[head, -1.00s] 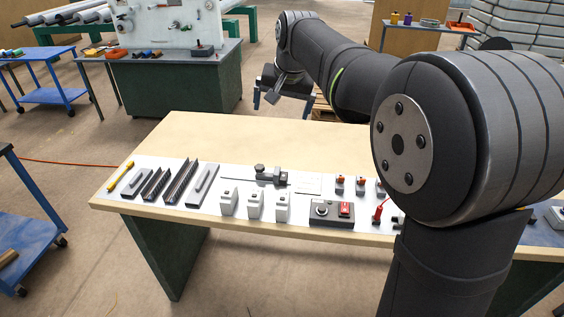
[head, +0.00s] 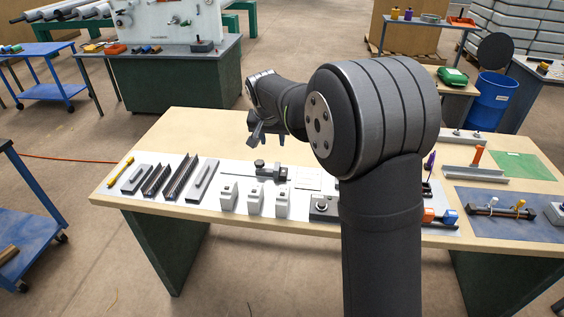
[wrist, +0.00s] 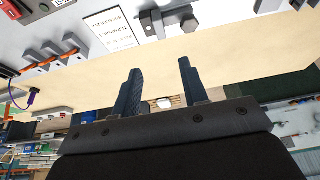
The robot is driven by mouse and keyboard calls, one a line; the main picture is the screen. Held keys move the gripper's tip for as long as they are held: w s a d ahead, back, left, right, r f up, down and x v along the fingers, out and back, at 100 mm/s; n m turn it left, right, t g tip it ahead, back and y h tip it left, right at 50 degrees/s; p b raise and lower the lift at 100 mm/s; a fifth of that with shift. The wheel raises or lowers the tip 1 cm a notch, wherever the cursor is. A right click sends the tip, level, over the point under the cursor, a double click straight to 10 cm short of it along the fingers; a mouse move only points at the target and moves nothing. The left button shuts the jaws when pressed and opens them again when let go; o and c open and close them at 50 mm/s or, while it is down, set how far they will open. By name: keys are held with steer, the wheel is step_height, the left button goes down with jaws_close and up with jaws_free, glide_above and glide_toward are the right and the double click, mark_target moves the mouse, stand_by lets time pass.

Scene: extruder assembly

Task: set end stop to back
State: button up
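What looks like the end stop is a dark block with a round knob (head: 261,168) on a thin rod, beside a grey block, on the white strip at the middle of the table. I cannot tell which way the stop is set.
Grey rails (head: 178,180) lie left of the assembly. White switch boxes (head: 255,202) stand in front of it. A printed card (head: 307,178) lies to its right. A control box (head: 323,207) is partly hidden by my arm. The table's back left (head: 200,130) is clear.

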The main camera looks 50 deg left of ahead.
mark_target(277, 166)
steer(key=x, duration=1.6)
jaws_close()
